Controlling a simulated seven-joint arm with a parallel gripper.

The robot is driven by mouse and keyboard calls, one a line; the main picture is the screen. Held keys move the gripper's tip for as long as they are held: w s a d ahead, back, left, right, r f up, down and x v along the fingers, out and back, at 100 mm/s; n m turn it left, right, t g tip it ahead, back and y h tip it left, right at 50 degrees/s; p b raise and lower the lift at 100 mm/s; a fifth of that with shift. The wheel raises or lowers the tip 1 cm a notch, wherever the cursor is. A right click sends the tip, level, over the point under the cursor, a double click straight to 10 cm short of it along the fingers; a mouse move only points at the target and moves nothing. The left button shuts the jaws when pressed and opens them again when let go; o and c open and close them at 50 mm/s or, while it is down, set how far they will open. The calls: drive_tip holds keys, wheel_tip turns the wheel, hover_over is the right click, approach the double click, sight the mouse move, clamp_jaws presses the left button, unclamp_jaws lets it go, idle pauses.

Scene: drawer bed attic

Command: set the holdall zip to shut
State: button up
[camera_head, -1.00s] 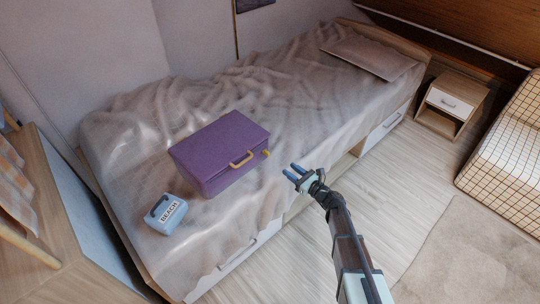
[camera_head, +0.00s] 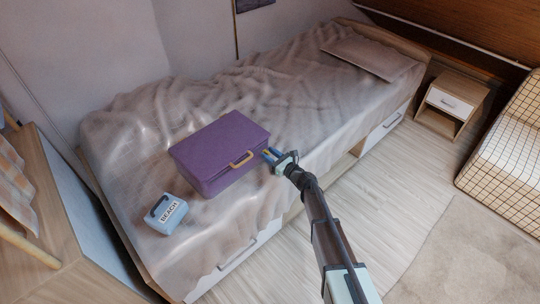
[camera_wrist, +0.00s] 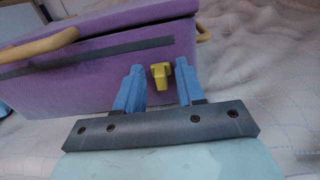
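The purple holdall (camera_head: 218,152) lies on the bed with its lid down and a tan handle (camera_head: 241,158) on its front. In the wrist view a dark zip strip (camera_wrist: 90,55) runs along the holdall's front face (camera_wrist: 75,84). A yellow zip pull (camera_wrist: 161,76) stands out near the strip's right end. My gripper (camera_wrist: 155,88) is open, with its blue fingers either side of the pull. I see gaps between the pull and both fingers. In the head view my gripper (camera_head: 269,154) is at the holdall's right front corner.
A light blue box labelled BEACH (camera_head: 167,214) sits on the bed left of the holdall. The rumpled bed cover (camera_head: 290,90) is clear behind and right of the holdall. A bedside cabinet (camera_head: 451,101) stands at the far right.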

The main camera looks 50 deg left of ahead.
drive_tip(key=shift+c, duration=0.2)
clamp_jaws()
idle(1.3)
